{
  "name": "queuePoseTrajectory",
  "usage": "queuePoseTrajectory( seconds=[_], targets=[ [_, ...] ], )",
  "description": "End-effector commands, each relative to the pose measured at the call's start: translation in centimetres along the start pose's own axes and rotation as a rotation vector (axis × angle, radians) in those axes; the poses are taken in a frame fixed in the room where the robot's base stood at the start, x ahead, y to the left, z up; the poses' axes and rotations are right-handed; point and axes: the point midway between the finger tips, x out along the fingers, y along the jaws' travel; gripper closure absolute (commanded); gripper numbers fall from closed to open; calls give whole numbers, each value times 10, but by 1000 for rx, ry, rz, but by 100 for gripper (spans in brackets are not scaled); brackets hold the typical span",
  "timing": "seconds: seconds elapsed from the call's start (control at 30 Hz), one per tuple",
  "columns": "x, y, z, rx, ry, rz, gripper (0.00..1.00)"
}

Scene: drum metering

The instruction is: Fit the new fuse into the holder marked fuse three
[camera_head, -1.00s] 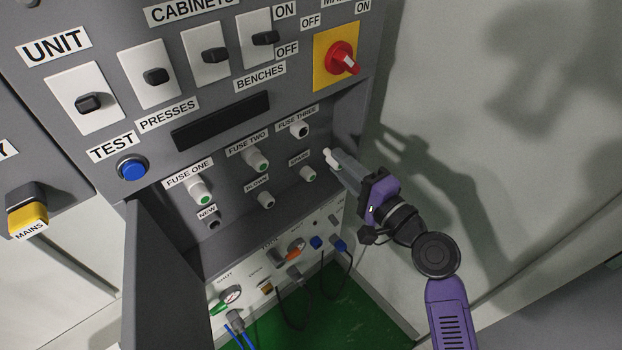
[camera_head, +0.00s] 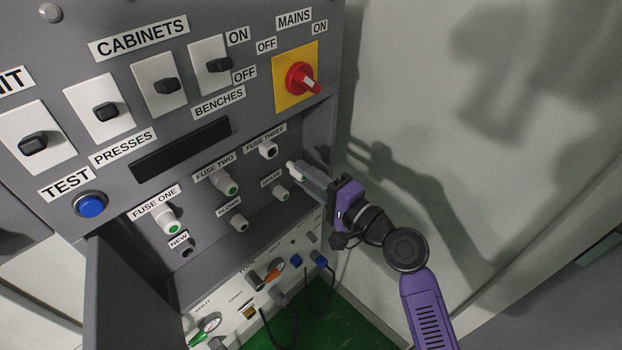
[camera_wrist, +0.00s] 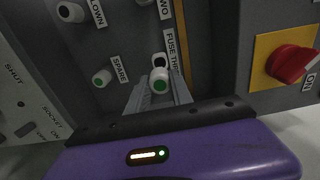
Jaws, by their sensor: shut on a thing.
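My gripper (camera_head: 308,178) is shut on the new fuse (camera_head: 292,167), a small white piece at its fingertips. In the wrist view the fuse (camera_wrist: 159,84) shows its green end between the fingers. The fuse three holder (camera_head: 268,150) is a white collar with a dark open hole, under its FUSE THREE label. The fuse is apart from it, to its lower right in the head view. In the wrist view the holder (camera_wrist: 159,60) shows just beyond the fuse. The hole by the NEW label (camera_head: 187,253) looks dark and empty.
Fuse one (camera_head: 171,221) and fuse two (camera_head: 225,183) have green ends. The spare (camera_head: 280,193) and blown (camera_head: 239,223) positions lie below. The red mains switch (camera_head: 302,79) is above right. An open grey door (camera_head: 120,295) stands at left.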

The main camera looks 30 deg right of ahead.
Motion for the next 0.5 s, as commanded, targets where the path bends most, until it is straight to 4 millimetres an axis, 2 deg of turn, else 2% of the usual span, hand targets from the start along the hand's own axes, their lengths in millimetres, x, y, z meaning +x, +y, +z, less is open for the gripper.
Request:
queuePoseTrajectory(
  seconds=[0.2,0.5],
  targets=[
    [21,0,1,1,-2,0,100],
    [38,0,1,1,-2,-1,100]
  ],
)
